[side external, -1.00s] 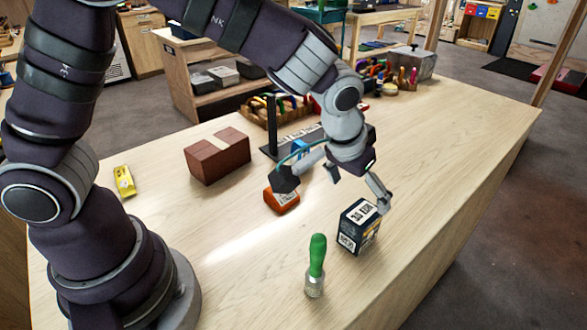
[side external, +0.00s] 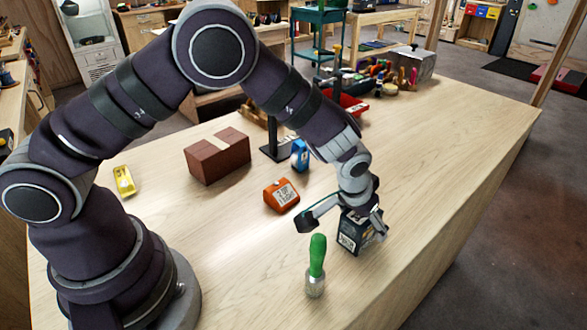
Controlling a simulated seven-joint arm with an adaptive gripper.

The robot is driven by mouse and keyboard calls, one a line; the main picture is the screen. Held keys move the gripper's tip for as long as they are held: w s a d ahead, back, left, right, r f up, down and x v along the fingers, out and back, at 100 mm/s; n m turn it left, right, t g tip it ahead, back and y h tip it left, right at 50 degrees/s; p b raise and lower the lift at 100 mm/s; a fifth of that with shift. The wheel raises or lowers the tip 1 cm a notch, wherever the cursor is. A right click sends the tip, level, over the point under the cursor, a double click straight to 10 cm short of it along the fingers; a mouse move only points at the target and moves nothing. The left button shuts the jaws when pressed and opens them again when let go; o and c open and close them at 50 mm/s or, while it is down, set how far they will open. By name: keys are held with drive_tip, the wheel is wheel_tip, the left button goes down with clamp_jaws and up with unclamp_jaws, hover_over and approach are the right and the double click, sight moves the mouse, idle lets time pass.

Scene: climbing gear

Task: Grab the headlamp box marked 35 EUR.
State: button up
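The dark headlamp box (side external: 349,238) stands on the wooden table, right of centre and behind a green-handled tool. A white printed label shows on its front; its top is mostly hidden under my gripper, so I cannot read a price there now. My gripper (side external: 344,224) is low over the box with its fingers spread. The left finger is apart from the box, out to its left. The other finger is by the box's right side; I cannot tell whether it touches.
An orange device (side external: 282,196), a small blue box (side external: 300,154), a brown box (side external: 218,156) and a yellow item (side external: 124,181) lie to the left. The table's right side is clear.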

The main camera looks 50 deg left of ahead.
drive_tip(key=c, duration=1)
